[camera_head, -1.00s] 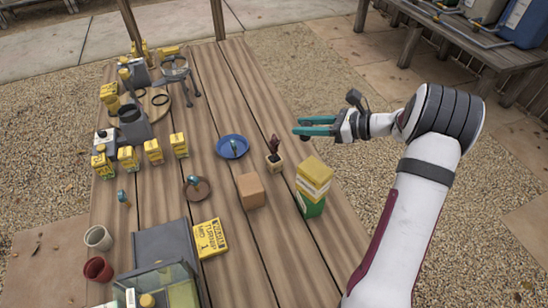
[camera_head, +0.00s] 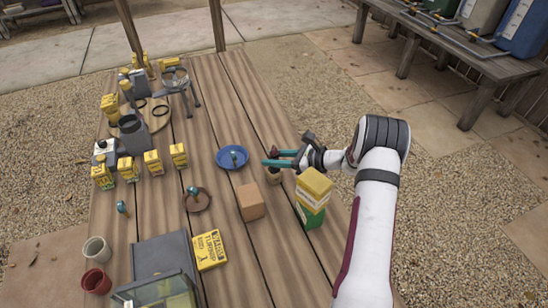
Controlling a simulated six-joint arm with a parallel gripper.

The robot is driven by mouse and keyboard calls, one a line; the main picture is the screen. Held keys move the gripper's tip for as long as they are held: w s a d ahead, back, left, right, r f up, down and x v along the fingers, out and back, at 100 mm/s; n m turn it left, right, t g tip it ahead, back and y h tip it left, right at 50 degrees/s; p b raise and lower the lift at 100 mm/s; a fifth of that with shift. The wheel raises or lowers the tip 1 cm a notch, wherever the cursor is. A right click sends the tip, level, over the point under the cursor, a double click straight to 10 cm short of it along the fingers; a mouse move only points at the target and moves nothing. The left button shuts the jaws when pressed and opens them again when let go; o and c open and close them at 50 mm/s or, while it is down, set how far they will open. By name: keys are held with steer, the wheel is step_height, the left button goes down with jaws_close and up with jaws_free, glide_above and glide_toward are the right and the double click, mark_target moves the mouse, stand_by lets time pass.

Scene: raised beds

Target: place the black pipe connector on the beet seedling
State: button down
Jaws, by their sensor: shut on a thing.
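My gripper (camera_head: 270,158) has teal fingers and is shut on a small dark thing, which I take to be the black pipe connector; it is mostly hidden between the fingers. I cannot tell whether the fingers or the held thing touch the seedling.
Bare planks run behind the plate.

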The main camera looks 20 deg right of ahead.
steer(key=shift+f, duration=0.1)
steer(key=c, duration=0.6)
jaws_free()
steer(key=v, duration=1.2)
